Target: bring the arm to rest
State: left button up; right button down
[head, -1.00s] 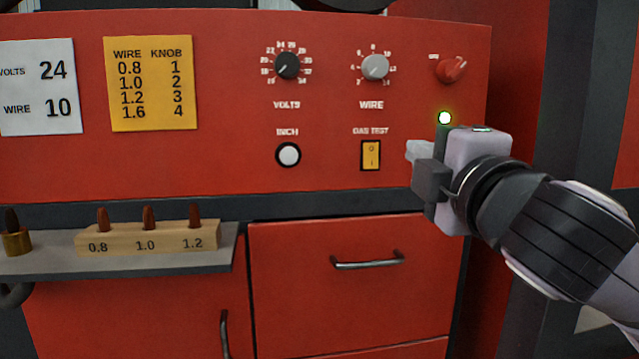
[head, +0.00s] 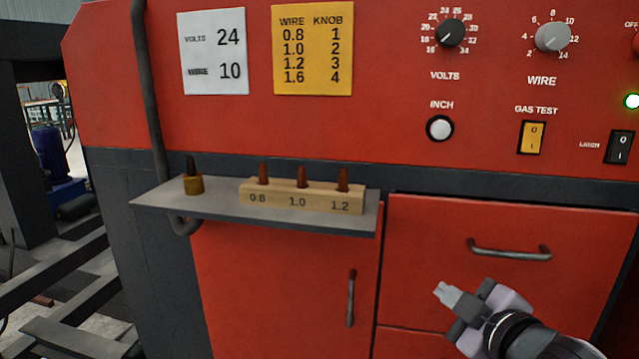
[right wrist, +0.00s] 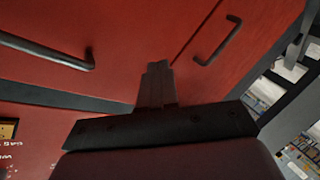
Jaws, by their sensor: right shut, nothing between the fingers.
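My right gripper (head: 446,293) is low in the head view, in front of the red drawer front (head: 425,245) and below its handle. Its two fingers are together with nothing between them. In the right wrist view the closed fingertips (right wrist: 157,70) point toward the red cabinet face and appear apart from it. My left gripper is in neither view.
A grey shelf (head: 150,204) juts out from the cabinet, holding a wooden block (head: 272,201) with copper tips and a brass piece (head: 193,184). The drawer handle (head: 510,252) and door handle (head: 351,298) stick out. Knobs and switches, including the gas test switch (head: 532,137), sit above.

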jog(key=s+f+m+g, duration=0.2)
jog(key=s+f+m, duration=0.1)
jog(key=f, duration=0.8)
jog(key=s+f+m+g+h+p, duration=0.1)
jog(key=s+f+m, duration=0.5)
jog(key=s+f, duration=1.2)
jog(key=shift+d+f+m+g+p, duration=0.4)
jog(key=shift+f+g+p, duration=0.15)
jog(key=shift+f, duration=0.35)
